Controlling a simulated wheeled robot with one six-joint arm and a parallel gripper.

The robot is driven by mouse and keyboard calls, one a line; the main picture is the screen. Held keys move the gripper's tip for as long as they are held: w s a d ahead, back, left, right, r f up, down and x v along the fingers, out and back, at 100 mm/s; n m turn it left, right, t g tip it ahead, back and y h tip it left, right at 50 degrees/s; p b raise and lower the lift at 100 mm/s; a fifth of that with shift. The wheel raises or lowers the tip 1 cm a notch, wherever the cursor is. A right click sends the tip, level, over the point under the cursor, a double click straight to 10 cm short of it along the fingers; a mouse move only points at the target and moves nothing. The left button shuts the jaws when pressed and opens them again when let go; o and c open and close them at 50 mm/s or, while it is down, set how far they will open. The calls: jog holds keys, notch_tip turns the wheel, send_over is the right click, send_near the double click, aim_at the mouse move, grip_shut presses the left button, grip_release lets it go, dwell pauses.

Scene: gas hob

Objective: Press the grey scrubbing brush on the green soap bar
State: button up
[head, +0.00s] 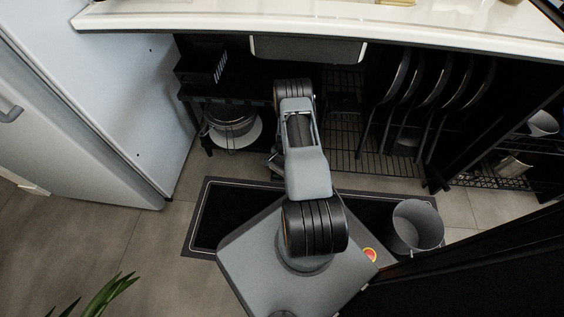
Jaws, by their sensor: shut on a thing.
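I see neither the grey scrubbing brush nor the green soap bar in the head view. My arm rises from my base and folds in front of the open cabinet under the counter. My gripper cannot be made out; only a small dark part shows beside the left edge of the arm link, and I cannot tell what it is.
The white counter (300,28) crosses the top, with a yellowish thing (396,2) cut off at the frame edge. The cabinet holds a pot (231,118) and several upright pans (430,85). A grey bin (416,226) stands on the right, a fridge (90,100) on the left.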

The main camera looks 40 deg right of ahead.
jog(key=shift+f, duration=0.65)
dwell(1.8)
jog(key=shift+r, duration=0.15)
jog(key=shift+r+p, duration=2.5)
jog(key=shift+r, duration=0.9)
